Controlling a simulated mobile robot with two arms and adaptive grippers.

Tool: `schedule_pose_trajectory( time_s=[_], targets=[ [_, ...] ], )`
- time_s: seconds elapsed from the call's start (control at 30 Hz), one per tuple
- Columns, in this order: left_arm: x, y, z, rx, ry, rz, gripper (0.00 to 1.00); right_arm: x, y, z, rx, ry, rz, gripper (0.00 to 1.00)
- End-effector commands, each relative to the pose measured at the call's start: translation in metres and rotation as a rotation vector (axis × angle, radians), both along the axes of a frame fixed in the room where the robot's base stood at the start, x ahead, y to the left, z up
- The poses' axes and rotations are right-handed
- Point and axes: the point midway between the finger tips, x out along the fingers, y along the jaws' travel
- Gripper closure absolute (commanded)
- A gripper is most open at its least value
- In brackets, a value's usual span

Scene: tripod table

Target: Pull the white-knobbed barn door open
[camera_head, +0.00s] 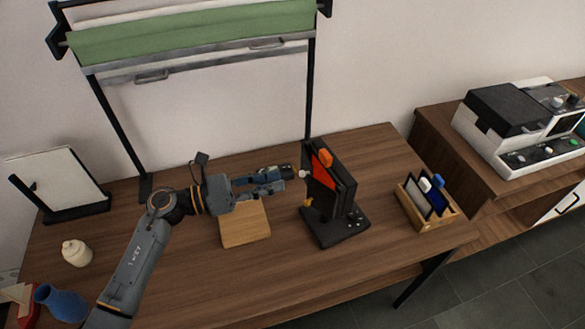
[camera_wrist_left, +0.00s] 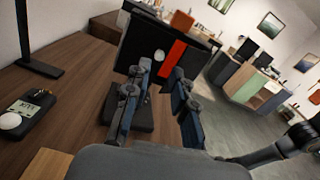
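A black upright device with a red-orange panel stands on a dark base on the table. Its white knob (camera_head: 304,174) sticks out on the left side, beside the black door; the knob also shows in the left wrist view (camera_wrist_left: 159,55). An orange knob (camera_head: 326,157) is at the top and a yellow one (camera_head: 309,202) lower down. My left gripper (camera_head: 286,179) points at the white knob from the left. In the left wrist view its fingers (camera_wrist_left: 160,82) are apart and empty, with the knob beyond and between them. My right gripper is not visible.
A wooden board (camera_head: 244,226) lies below my left gripper. A wooden holder (camera_head: 430,210) with upright cards stands right of the device. A black frame with a green roll (camera_head: 190,35) rises behind. A cream jar (camera_head: 76,253) and blue vase (camera_head: 60,302) are at left.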

Motion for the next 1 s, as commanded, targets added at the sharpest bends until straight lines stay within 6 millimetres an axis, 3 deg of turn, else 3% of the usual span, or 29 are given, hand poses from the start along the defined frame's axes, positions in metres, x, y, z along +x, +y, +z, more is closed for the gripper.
schedule_pose_trajectory(
  time_s=[0.1, 0.3, 0.7, 0.83, 1.0],
  targets=[
    [0.008, -0.022, 0.004, -0.005, 0.002, 0.001, 0.76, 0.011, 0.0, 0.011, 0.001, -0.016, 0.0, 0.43],
    [0.016, -0.045, 0.002, -0.002, 0.0, 0.0, 0.76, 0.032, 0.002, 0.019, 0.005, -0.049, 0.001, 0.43],
    [0.018, -0.052, 0.0, -0.001, 0.001, 0.001, 0.76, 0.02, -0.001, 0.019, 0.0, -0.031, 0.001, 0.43],
    [0.018, -0.051, 0.0, -0.001, 0.001, 0.001, 1.0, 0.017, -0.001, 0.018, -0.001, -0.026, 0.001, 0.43],
    [0.018, -0.051, 0.0, -0.001, 0.001, 0.001, 1.0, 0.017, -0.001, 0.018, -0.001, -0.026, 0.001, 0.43]
  ],
)
